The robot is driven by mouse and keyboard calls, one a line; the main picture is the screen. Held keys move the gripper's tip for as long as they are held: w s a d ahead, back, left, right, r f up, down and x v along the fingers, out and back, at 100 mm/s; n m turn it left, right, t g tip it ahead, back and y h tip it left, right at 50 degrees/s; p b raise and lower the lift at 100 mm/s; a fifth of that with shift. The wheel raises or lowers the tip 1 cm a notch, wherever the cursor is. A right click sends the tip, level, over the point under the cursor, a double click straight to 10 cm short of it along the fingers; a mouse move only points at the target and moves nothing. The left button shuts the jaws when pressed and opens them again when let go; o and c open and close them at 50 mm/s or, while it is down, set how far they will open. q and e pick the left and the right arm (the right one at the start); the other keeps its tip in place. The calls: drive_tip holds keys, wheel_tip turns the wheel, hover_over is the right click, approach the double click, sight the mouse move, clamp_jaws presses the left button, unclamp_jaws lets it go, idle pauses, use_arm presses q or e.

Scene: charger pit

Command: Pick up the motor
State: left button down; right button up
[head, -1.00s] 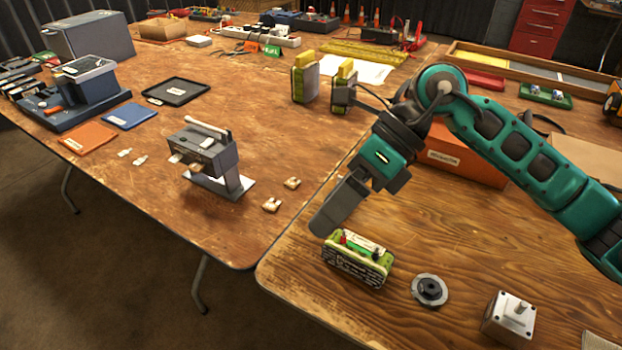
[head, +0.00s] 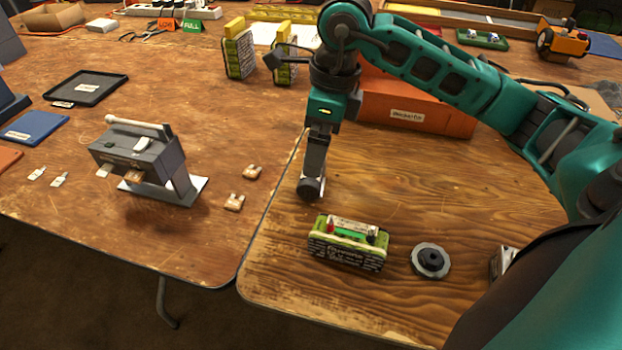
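A silver block (head: 503,262) sits at the right of the near table. It looks like the motor; the earlier picture shows a shaft on its top. My own arm now hides most of it. My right gripper (head: 310,185) points down above the near table, behind the green battery pack and left of the silver block, well apart from the block. Its fingers show edge-on with a dark rounded end, so I cannot tell whether they are open or hold anything. My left gripper is not in view.
A green battery pack (head: 348,242) and a round dark disc with a grey rim (head: 431,261) stand near the block. An orange box (head: 420,108) is behind the arm. A grey clamp-like device (head: 140,155) stands on the left table. Bare wood lies around the disc.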

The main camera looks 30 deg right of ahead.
drive_tip(key=f, duration=0.2)
drive_tip(key=f+b, duration=0.1)
drive_tip(key=f, duration=0.1)
drive_tip(key=w+f, duration=0.1)
drive_tip(key=shift+a+f, duration=0.25)
drive_tip(key=shift+f, duration=0.15)
drive_tip(key=shift+r, duration=0.1)
drive_tip(key=c, duration=1.2)
